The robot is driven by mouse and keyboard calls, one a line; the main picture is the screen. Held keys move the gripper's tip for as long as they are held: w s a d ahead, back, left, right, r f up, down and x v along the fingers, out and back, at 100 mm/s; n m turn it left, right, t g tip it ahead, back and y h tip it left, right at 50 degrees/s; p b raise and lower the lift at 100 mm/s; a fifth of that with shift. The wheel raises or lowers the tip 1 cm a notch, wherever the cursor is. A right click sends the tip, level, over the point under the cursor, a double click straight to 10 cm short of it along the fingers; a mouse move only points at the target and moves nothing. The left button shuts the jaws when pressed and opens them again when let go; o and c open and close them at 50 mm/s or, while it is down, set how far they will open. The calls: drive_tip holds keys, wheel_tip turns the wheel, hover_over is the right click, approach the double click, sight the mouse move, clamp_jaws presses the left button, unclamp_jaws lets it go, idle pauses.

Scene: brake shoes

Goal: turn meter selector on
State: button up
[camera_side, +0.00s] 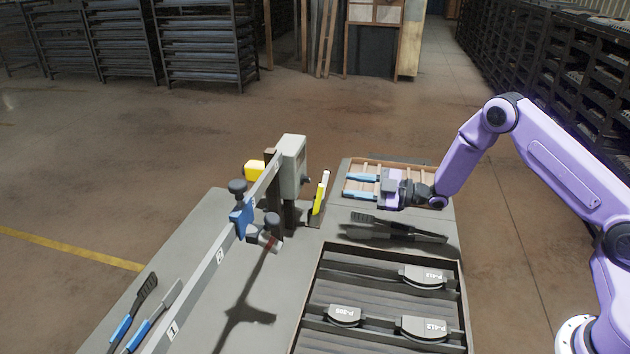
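A grey box (292,165), which looks like the meter, stands upright on a dark post behind the long rail. A small dark knob (306,180) sticks out of its right side, and this may be the selector; its setting is too small to read. My gripper (362,187) is to the right of the box, pointing left toward it, above the far tray. Its two light blue fingers look spread apart with nothing between them. A clear gap separates the fingertips from the knob.
A yellow-and-white upright piece (320,193) stands between the box and my gripper. A wooden tray (347,166) lies below my gripper. Dark brushes (395,230) lie nearer. A large tray (463,300) holds brake shoes. A numbered rail (205,272) with blue clamp (242,219) crosses the left.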

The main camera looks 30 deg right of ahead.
sight(310, 180)
drive_tip(key=x, duration=1)
drive_tip(key=shift+w+a+f, duration=0.1)
drive_tip(key=shift+w+a, duration=0.1)
clamp_jaws()
